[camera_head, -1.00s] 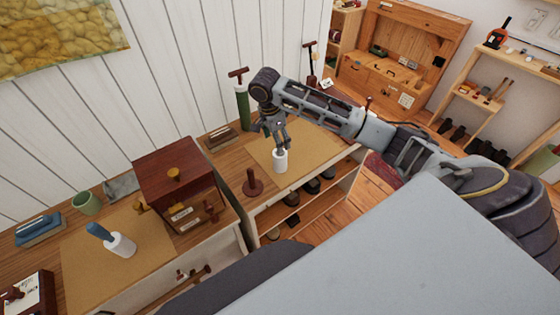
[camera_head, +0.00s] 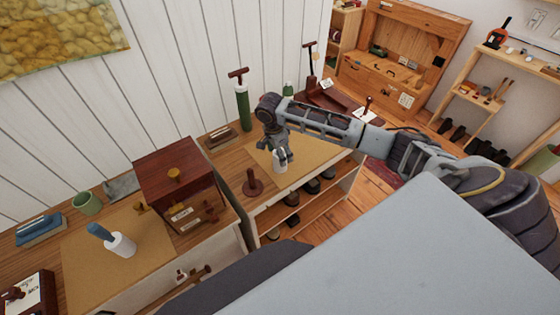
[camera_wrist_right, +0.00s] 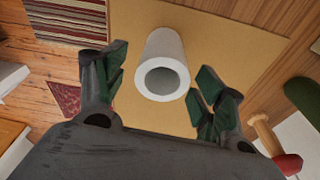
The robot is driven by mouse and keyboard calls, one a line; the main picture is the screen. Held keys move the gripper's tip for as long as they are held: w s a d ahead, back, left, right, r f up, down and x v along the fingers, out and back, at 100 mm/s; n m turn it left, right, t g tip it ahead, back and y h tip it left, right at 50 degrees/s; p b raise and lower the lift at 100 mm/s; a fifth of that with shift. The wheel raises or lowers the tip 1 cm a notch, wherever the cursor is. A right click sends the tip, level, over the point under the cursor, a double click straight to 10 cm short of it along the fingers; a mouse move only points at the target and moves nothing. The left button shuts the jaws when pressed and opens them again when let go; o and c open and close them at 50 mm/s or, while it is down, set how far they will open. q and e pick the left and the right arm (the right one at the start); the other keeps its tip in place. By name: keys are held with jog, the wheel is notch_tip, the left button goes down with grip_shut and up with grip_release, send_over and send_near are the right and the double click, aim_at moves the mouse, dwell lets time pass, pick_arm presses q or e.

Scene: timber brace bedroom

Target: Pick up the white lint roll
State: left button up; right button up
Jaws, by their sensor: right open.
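The white lint roll (camera_head: 280,165) is a hollow white cylinder on the tan mat (camera_head: 318,148) of the far counter section. In the right wrist view the white lint roll (camera_wrist_right: 160,50) shows its open end to the camera, between my fingers. My right gripper (camera_head: 276,156) is at the roll and partly hides it. In the wrist view, my right gripper's (camera_wrist_right: 160,78) green-padded fingers are spread, with a visible gap on each side of the roll. My left gripper is not in view.
A dark red stand (camera_head: 253,185) is left of the roll. A green cylinder with a T-handle (camera_head: 243,105) stands behind. A wooden drawer box (camera_head: 175,165) and a blue-handled white roller (camera_head: 120,244) are farther left. Bare mat surrounds the roll.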

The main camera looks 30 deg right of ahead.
jog(key=shift+f, duration=0.25)
jog(key=shift+f, duration=0.1)
jog(key=shift+w+d+f+p, duration=0.15)
jog(key=shift+d+f, duration=0.1)
jog(key=shift+f, duration=1)
jog(key=shift+s+d+f+p, duration=0.1)
jog(key=shift+d+f+p, duration=0.1)
jog(key=shift+f, duration=1)
jog(key=c, duration=1.1)
